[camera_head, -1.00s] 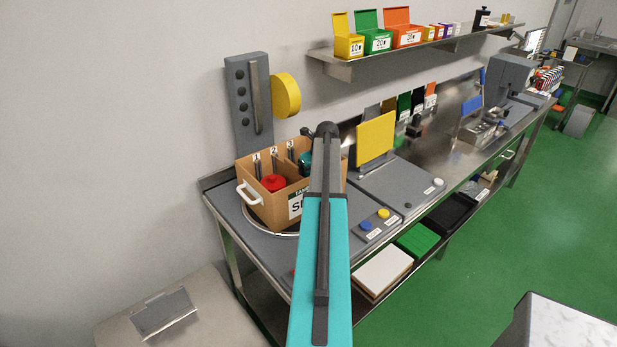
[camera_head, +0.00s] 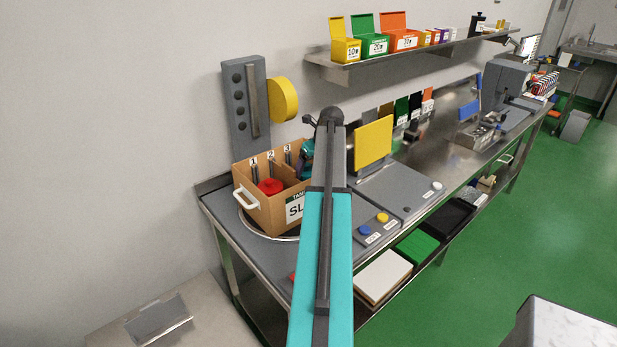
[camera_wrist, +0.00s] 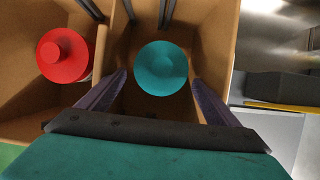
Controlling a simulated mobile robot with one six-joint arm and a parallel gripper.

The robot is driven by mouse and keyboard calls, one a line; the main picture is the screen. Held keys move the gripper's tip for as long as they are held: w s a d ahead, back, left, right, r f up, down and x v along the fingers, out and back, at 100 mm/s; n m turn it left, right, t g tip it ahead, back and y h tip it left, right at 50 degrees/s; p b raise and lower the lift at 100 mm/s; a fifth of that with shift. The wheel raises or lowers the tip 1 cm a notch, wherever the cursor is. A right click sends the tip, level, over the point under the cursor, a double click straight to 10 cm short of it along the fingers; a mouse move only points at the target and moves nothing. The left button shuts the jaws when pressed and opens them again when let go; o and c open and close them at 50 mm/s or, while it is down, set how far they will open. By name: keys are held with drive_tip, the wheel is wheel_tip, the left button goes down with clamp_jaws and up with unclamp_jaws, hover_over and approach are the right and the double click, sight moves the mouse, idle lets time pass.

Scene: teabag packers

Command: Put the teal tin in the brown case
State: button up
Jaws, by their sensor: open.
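The brown case (camera_head: 262,210) stands on a round plate at the near end of the bench, with numbered compartments. In the wrist view, the teal tin (camera_wrist: 161,68) stands upright on the floor of one case compartment, right of a cardboard divider (camera_wrist: 110,52). My gripper (camera_wrist: 158,78) is open above the tin, with a purple finger on either side and a gap to each. In the head view, my gripper (camera_head: 304,162) shows partly behind my arm, over the right part of the case; the teal tin is hidden there.
A red tin (camera_head: 270,186) is in the neighbouring compartment, also seen in the wrist view (camera_wrist: 63,55). Dark rods stand along the case's back wall. A grey post with a yellow disc (camera_head: 284,100) stands behind, and a yellow panel (camera_head: 373,144) to the right.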

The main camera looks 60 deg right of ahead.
drive_tip(key=shift+b+v, duration=0.55)
drive_tip(key=shift+v, duration=1.85)
drive_tip(key=shift+w, duration=0.1)
